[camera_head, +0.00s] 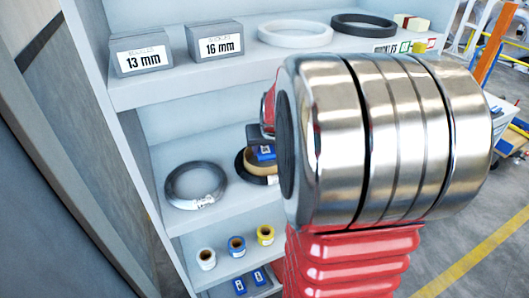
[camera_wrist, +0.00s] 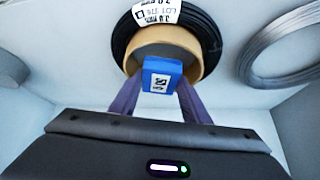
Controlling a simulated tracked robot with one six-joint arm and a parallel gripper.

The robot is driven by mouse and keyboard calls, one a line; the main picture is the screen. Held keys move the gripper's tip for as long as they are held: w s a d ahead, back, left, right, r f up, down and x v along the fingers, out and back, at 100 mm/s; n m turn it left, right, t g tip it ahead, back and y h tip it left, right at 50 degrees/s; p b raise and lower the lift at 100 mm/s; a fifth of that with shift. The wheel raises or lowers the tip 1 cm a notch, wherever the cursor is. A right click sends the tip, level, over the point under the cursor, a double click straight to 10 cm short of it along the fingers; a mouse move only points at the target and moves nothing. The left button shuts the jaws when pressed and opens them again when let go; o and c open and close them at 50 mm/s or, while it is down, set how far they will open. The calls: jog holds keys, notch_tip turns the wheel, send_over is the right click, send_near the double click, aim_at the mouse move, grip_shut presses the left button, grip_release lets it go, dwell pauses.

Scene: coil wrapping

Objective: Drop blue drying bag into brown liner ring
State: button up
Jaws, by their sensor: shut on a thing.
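The blue drying bag (camera_wrist: 162,76) is pinched between the two fingers of my gripper (camera_wrist: 160,88). In the head view the bag (camera_head: 265,153) shows just left of my arm's metal wrist. The brown liner ring (camera_wrist: 204,50) sits inside a black coil with a white label (camera_wrist: 122,42). In the wrist view the bag overlaps the near part of the ring's opening; its height above the shelf is hard to judge. In the head view the ring (camera_head: 239,164) is partly hidden behind my arm and the bag.
A grey wire coil (camera_head: 195,186) lies left of the ring on the same shelf. Boxes marked 13 mm (camera_head: 141,54) and 16 mm (camera_head: 214,40) stand on the shelf above. Tape rolls (camera_head: 236,246) and a tray with more blue bags (camera_head: 240,287) are below.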

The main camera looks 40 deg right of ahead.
aim_at(266, 153)
jog(key=shift+s+f, duration=0.15)
jog(key=shift+f, duration=0.55)
jog(key=shift+a+f, duration=0.15)
jog(key=shift+f, duration=0.3)
jog(key=shift+w, duration=0.25)
jog(key=shift+f, duration=0.6)
jog(key=o, duration=1.1)
jog(key=shift+r, duration=0.15)
